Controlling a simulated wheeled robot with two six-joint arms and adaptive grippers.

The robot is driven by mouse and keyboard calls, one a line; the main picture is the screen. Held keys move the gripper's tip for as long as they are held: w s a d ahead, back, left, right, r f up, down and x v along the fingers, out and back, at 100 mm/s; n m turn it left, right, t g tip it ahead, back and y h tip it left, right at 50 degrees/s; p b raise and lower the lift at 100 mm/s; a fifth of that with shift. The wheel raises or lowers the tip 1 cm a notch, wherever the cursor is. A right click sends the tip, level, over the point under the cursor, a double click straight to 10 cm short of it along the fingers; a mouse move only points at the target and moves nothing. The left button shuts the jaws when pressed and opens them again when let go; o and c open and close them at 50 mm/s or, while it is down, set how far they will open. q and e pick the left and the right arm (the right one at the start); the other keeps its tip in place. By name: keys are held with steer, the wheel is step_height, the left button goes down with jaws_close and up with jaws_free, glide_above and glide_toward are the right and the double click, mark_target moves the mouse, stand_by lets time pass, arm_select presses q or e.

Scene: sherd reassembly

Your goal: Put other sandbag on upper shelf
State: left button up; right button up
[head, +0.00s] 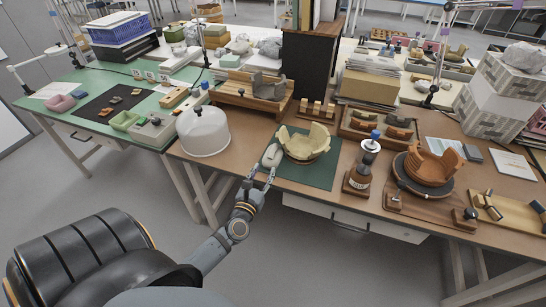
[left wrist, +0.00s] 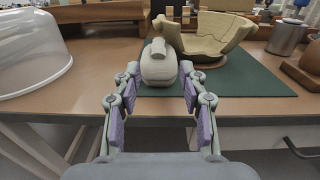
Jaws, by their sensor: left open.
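A pale grey-beige sandbag (head: 272,156) with a knob-like top lies at the left edge of the green mat (head: 308,179), beside a cream, part-built bowl (head: 303,146). My left gripper (head: 262,173) is open at the table's front edge, just in front of the sandbag. In the left wrist view the sandbag (left wrist: 158,70) appears centred between the spread fingertips of the left gripper (left wrist: 158,85), with a visible gap on both sides. I cannot tell which surface is the upper shelf. My right gripper is out of view.
A white dome (head: 204,130) stands left of the sandbag. A wooden rack (head: 252,88) with grey pieces and a tall dark cabinet (head: 306,72) are behind. A blue-topped bottle (head: 363,165) stands right of the mat.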

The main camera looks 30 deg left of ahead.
mark_target(270, 156)
arm_select(q)
steer(key=x, duration=0.4)
steer(key=shift+w+a, duration=0.1)
steer(key=shift+w, duration=0.25)
steer(key=x, duration=0.5)
steer(key=shift+w+a+r+p, duration=0.1)
steer(key=shift+a+p, duration=0.1)
steer(key=shift+p, duration=0.15)
jaws_close()
steer(key=shift+r, duration=0.15)
